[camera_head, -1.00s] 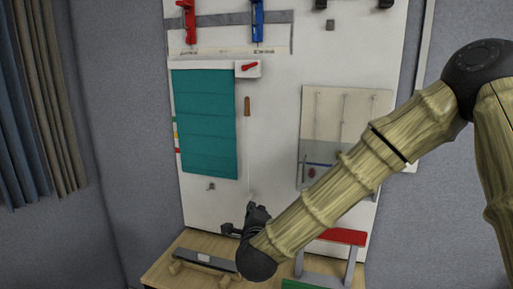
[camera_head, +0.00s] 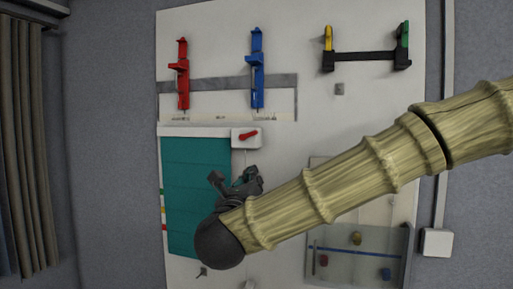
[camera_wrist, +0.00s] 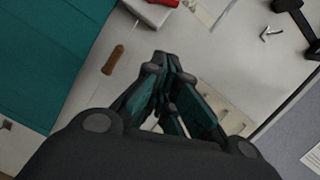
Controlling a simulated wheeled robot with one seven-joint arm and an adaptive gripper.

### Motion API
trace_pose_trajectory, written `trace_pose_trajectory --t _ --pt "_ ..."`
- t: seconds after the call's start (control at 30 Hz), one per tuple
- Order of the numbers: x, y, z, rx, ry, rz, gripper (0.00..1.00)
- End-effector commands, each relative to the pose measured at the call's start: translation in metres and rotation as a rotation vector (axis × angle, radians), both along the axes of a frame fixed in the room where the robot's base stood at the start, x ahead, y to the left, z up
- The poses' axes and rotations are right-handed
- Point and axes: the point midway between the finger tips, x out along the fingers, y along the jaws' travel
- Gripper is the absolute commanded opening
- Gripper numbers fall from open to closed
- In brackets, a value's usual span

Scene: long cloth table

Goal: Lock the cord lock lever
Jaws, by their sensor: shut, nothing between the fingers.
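The red lever (camera_head: 249,135) sits on a small white box (camera_head: 238,143) at the top right corner of the teal blind (camera_head: 185,175). It lies close to level, its right end slightly higher. My gripper (camera_head: 252,176) is just below the box, in front of the blind's right edge, apart from the lever. In the wrist view, my gripper (camera_wrist: 168,58) is shut and empty. The white box (camera_wrist: 143,12) and part of the red lever (camera_wrist: 167,2) show at the top edge there. A brown wooden cord pull (camera_wrist: 115,60) hangs left of the fingers; the head view hides it.
Red (camera_head: 183,75) and blue (camera_head: 257,70) clamp-like fixtures hang above the box. A black bar with yellow and green ends (camera_head: 365,58) is at upper right. A clear panel with small coloured pieces (camera_head: 340,262) is at lower right.

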Motion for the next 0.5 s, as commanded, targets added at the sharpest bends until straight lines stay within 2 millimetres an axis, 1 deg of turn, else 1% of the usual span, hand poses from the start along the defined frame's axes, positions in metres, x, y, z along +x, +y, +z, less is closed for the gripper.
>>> trace_pose_trajectory --t 0.37,0.5 --pt "-0.0004 -0.0014 0.0011 0.003 -0.002 -0.002 0.0" --pt "0.0026 -0.0019 0.0027 0.002 -0.002 -0.003 0.0"
